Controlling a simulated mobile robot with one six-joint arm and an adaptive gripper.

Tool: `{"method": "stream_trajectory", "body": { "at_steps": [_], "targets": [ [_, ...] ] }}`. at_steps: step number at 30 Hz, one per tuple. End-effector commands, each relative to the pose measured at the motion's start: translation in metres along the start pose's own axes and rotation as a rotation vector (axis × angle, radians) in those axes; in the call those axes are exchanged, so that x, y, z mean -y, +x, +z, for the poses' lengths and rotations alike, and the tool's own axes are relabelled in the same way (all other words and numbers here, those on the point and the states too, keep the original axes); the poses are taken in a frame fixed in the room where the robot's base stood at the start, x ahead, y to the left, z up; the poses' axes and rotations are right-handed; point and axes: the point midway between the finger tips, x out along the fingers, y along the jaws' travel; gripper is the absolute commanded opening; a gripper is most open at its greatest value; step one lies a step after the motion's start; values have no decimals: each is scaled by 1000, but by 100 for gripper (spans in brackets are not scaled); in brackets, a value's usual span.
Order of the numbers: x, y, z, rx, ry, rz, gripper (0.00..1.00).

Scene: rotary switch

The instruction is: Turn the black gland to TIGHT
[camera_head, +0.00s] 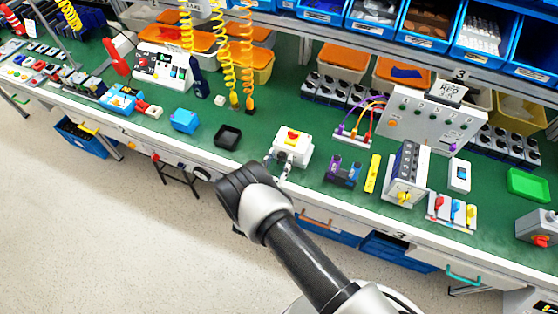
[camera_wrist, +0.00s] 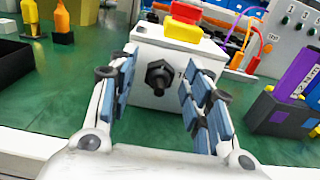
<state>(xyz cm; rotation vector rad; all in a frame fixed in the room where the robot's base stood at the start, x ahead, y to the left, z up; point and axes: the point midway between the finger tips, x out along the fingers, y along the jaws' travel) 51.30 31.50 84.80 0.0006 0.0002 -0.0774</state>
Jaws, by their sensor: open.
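The black gland (camera_wrist: 159,76) sticks out of the front face of a white box (camera_wrist: 145,43) with a red and yellow button (camera_wrist: 184,22) on top. Part of a printed label starting with "T" shows right of the gland; a finger hides the rest. My gripper (camera_wrist: 160,88) is open, with one blue-padded finger to each side of the gland and a gap on both sides. In the head view the box (camera_head: 303,148) stands near the bench's front edge, with my gripper (camera_head: 282,168) in front of it; the gland cannot be made out there.
A black tray (camera_head: 228,137) and a blue box (camera_head: 185,121) stand left of the white box on the green bench (camera_head: 265,120). A purple and dark block (camera_head: 342,171) and a yellow piece (camera_head: 372,174) stand to the right. Coiled yellow cables hang behind, at the left.

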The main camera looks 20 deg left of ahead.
Motion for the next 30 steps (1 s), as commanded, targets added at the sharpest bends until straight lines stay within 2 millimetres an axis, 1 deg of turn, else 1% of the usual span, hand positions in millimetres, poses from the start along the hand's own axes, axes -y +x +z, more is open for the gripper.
{"method": "stream_trajectory", "body": {
  "at_steps": [6, 25, 26, 30],
  "targets": [
    [0, 0, 0, 0, 0, 0, 45],
    [0, 0, 0, 0, -1, -1, 3],
    [0, 0, 0, 0, -1, -1, 1],
    [0, 0, 0, 0, 4, -1, 1]
  ]
}}
